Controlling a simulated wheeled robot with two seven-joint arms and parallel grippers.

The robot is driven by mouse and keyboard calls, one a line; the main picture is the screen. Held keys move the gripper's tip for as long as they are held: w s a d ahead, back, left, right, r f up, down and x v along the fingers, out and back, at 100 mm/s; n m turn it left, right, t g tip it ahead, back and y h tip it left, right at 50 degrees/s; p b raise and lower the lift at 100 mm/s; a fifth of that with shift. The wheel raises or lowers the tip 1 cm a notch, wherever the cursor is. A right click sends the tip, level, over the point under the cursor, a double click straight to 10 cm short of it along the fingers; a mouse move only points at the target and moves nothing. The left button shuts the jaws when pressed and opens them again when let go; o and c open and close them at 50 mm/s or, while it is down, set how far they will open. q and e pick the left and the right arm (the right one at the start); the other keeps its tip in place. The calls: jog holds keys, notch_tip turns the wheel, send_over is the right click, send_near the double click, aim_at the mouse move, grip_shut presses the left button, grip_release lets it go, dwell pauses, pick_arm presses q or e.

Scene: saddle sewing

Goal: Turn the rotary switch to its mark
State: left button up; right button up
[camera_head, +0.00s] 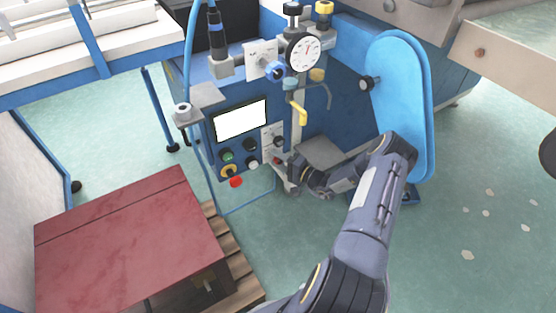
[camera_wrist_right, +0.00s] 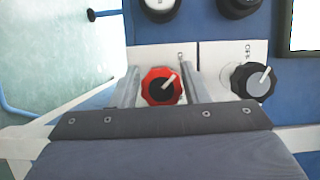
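A red rotary knob (camera_wrist_right: 161,86) with a black centre and a white pointer sits on a white plate in the right wrist view; its pointer tilts up and to the right there. My right gripper (camera_wrist_right: 160,84) is open, with one finger on each side of this knob. I cannot tell whether the fingers touch it. A black-and-grey knob (camera_wrist_right: 253,81), also with a white pointer, sits beside it by printed marks. In the head view my right gripper (camera_head: 286,176) is at the lower part of the panel's white plate (camera_head: 271,131). My left gripper is not in view.
The blue machine carries a lit screen (camera_head: 240,119), push buttons (camera_head: 227,156), a red button (camera_head: 236,182) and a dial gauge (camera_head: 304,51). A blue guard (camera_head: 401,100) stands right of the panel. A dark red box (camera_head: 125,245) on a pallet is at lower left.

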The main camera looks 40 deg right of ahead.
jog(key=shift+o, duration=1.3)
